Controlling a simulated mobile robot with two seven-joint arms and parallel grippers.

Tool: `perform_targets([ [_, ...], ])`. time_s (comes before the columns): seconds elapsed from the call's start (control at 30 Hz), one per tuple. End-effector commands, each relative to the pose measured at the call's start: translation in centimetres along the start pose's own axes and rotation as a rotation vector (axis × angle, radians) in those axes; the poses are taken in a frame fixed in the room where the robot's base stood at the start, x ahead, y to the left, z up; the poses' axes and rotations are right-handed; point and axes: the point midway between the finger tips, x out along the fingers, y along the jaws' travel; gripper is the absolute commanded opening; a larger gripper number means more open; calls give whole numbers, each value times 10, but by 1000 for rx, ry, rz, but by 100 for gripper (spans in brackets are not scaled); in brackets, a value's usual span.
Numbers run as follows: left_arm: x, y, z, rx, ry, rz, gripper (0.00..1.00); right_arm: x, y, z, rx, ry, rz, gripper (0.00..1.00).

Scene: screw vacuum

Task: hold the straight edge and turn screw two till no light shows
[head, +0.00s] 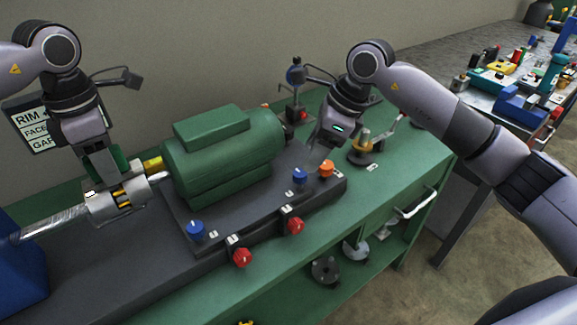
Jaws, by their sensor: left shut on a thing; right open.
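My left gripper (122,196) is over the silver coupling (103,206) on the shaft, left of the green motor (222,158). It is shut on the straight edge, which is mostly hidden by the fingers and hard to make out. My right gripper (315,156) is open and empty, pointing down just above the blue knob (300,176) and orange knob (327,168) at the base's right end. Another blue knob (196,229) and two red knobs (242,257) (295,226) stand along the front. The number labels are too small to read. Any light gap is too small to see.
The motor sits on a dark base plate (265,207) on a green bench (400,172). A dial stand (296,85) stands behind, and a brass-topped fixture (364,145) is to the right. A cluttered second table (497,85) is at far right.

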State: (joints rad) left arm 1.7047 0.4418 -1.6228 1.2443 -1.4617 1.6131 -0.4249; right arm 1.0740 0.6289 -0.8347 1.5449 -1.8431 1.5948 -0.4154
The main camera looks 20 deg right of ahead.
Motion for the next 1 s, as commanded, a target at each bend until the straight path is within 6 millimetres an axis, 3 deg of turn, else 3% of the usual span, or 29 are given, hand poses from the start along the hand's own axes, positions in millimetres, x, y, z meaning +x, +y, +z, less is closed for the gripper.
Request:
perform_targets([
  [0.1, -1, 0, 0, 0, -1, 1, 0, 24, 1, 0, 1, 0, 3, 58],
  [0.3, -1, 0, 0, 0, -1, 1, 0, 49, 0, 0, 1, 1, 1, 58],
  [0.7, -1, 0, 0, 0, -1, 1, 0, 57, 0, 0, 1, 0, -1, 58],
  [0.9, -1, 0, 0, 0, -1, 1, 0, 56, 0, 0, 1, 0, -1, 2],
  [1.0, -1, 0, 0, 0, -1, 1, 0, 56, 0, 0, 2, 0, -1, 2],
])
